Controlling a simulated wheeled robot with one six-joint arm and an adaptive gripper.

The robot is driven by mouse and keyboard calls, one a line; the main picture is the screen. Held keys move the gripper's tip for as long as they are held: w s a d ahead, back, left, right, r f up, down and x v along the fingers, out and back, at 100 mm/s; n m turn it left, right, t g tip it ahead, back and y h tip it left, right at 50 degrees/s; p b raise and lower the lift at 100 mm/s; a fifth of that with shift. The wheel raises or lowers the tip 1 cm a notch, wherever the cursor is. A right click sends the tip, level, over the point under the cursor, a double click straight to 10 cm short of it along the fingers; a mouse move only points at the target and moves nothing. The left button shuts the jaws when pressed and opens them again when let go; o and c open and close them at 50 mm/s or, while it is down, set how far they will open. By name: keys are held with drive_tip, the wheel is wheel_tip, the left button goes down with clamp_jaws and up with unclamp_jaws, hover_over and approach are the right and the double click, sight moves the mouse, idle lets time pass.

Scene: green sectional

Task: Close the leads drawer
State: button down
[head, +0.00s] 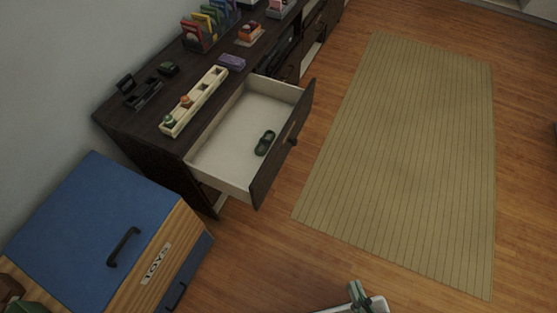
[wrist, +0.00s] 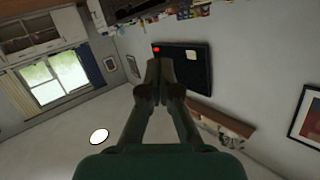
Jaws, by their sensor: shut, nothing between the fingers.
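The drawer (head: 225,152) stands pulled out from the dark wooden cabinet (head: 118,112) in the head view. It has a pale inside and a dark front panel (head: 283,143) with a small dark knob (head: 293,142). One dark green item (head: 265,143) lies in it near the front; the rest of its floor looks bare. I see no label naming the drawer. My gripper (wrist: 159,66) shows in the wrist view with its fingers together and empty, touching nothing visible. The wrist view faces walls and a window, so the drawer is not in it.
A blue-lidded toy box (head: 90,215) stands left of the drawer. A cream slotted tray (head: 195,101), a purple item (head: 232,62) and other small things sit on the cabinet top. Wooden floor and a beige striped rug (head: 405,150) lie clear in front of the drawer.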

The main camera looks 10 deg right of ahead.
drive_tip(key=w+f+m+t, duration=0.1)
drive_tip(key=w+f+m, duration=0.3)
drive_tip(key=w+f, duration=0.3)
drive_tip(key=m+t+y, duration=0.2)
drive_tip(key=m, duration=0.8)
approach(270, 161)
drive_tip(key=w+d, duration=0.2)
drive_tip(key=w, duration=0.2)
drive_tip(key=shift+w+a+r, duration=0.2)
drive_tip(key=shift+w+a, duration=0.85)
drive_tip(key=shift+a, duration=0.25)
drive_tip(key=shift+w+a, duration=0.1)
